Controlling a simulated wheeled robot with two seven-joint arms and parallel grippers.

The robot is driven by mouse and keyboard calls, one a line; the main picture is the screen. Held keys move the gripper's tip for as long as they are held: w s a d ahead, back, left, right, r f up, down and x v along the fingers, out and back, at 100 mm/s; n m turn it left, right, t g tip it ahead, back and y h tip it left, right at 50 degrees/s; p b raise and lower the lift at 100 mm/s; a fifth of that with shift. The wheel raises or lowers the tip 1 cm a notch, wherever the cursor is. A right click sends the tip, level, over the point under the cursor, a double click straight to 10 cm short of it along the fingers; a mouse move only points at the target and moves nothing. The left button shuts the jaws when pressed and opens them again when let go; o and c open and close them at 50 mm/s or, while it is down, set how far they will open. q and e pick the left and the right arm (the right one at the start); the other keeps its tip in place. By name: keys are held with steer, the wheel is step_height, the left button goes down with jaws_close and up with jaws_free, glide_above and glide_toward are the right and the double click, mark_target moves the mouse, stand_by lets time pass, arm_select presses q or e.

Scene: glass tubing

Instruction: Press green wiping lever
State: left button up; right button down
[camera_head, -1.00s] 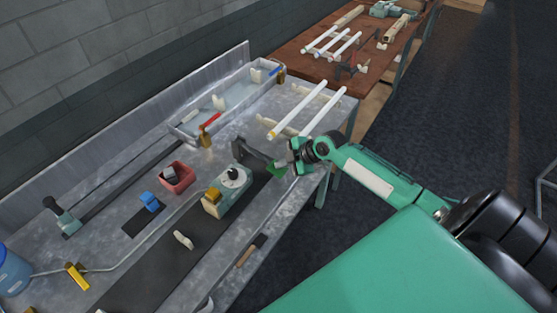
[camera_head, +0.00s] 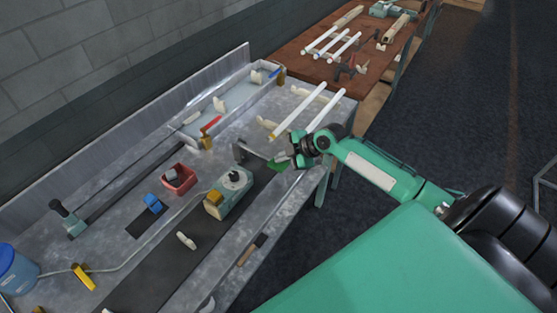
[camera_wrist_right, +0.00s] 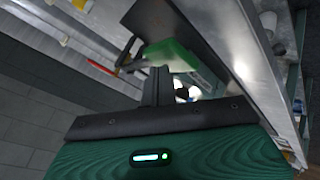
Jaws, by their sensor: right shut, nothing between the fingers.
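The green lever (camera_head: 279,166) sticks out from a dark grey bracket (camera_head: 245,152) on the metal bench. In the right wrist view the green lever (camera_wrist_right: 172,54) lies just beyond my fingertips, in front of a dark plate. My right gripper (camera_head: 289,158) is at the lever's right end in the head view. In the wrist view its fingers (camera_wrist_right: 158,82) are shut with nothing between them. The fingertips overlap the lever's near edge there; I cannot tell whether they touch. My left gripper is not in view.
A green-grey device with a black knob (camera_head: 233,181) stands left of the lever. White tubes (camera_head: 307,110) lie on supports behind the gripper. A red box (camera_head: 178,180), blue block (camera_head: 153,203) and blue container (camera_head: 15,268) are on the bench. Open floor lies right.

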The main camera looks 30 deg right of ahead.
steer(key=shift+r+p, duration=0.3)
steer(key=shift+r, duration=0.4)
step_height(320, 180, up, 5)
steer(key=p, duration=0.3)
stand_by(0.8)
